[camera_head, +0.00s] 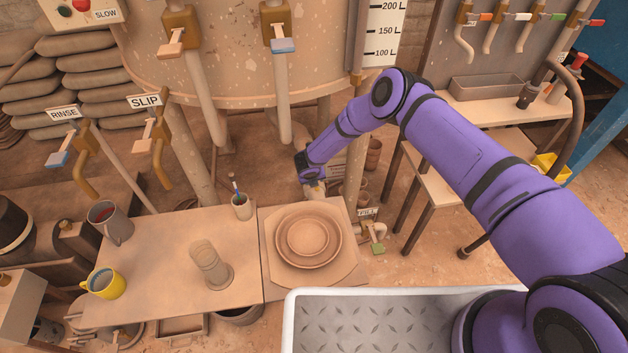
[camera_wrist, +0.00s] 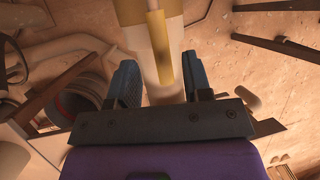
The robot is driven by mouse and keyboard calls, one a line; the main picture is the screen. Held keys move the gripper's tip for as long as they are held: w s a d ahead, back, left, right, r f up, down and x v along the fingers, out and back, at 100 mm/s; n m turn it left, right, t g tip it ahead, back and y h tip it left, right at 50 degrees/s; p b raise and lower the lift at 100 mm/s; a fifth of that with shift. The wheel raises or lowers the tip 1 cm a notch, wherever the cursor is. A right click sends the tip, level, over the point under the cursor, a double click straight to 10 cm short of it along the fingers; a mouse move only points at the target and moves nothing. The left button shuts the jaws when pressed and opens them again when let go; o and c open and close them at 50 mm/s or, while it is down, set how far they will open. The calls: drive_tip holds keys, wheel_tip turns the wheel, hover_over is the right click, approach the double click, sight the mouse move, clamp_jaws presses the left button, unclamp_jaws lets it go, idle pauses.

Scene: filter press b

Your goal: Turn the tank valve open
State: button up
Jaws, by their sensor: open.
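My gripper (camera_head: 314,188) reaches down at the foot of the big speckled tank (camera_head: 240,60), behind the round board. In the wrist view its two blue-grey fingers (camera_wrist: 160,85) are apart. A pale upright shape (camera_wrist: 142,38) with a yellow strip (camera_wrist: 160,50) lies between and beyond them; I cannot tell whether the fingers touch it. No label reading "tank" is legible, and a small sign beside my gripper is partly hidden. Two brass valves, one with an orange handle (camera_head: 172,42) and one with a blue-tipped handle (camera_head: 283,45), sit on pipes at the tank.
A low valve with a green handle (camera_head: 378,249) stands by the FILL sign (camera_head: 367,212). RINSE (camera_head: 62,114) and SLIP (camera_head: 144,101) signs mark taps at left. A board (camera_head: 348,275) with stacked plates lies in front of my gripper.

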drive_tip(key=v, duration=0.8)
drive_tip(key=shift+s, duration=0.15)
